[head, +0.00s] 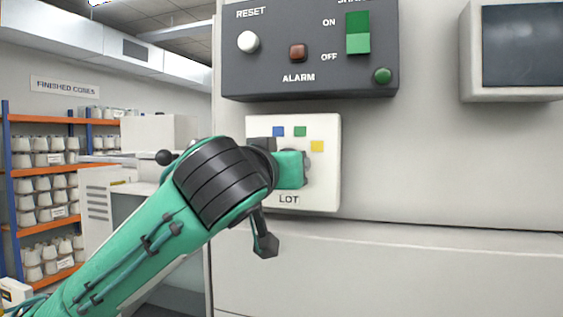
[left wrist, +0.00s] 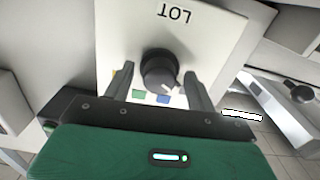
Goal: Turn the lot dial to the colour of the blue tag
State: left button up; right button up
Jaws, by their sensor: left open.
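The lot dial (left wrist: 158,72) is a round dark knob on a white plate (head: 325,190) marked LOT. In the left wrist view, which shows the plate upside down, its pale pointer mark points to the lower right, close to the blue patch (left wrist: 163,99). A green patch (left wrist: 138,94) is beside the blue one. The head view also shows the blue patch (head: 278,131), the green patch (head: 299,131) and a yellow patch (head: 317,146). My left gripper (left wrist: 160,84) is open, one finger on each side of the dial, with gaps visible. My right gripper is out of view.
A dark panel (head: 310,82) with a RESET button, an ALARM lamp and an ON/OFF switch is just above the plate. A screen (head: 523,45) is at the upper right. A ledge (head: 400,235) runs below. Shelves of cones (head: 45,190) stand far left.

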pick_arm(q)
jog(key=c, duration=1)
jog(key=shift+m+b, duration=1.9)
jog(key=shift+m, duration=2)
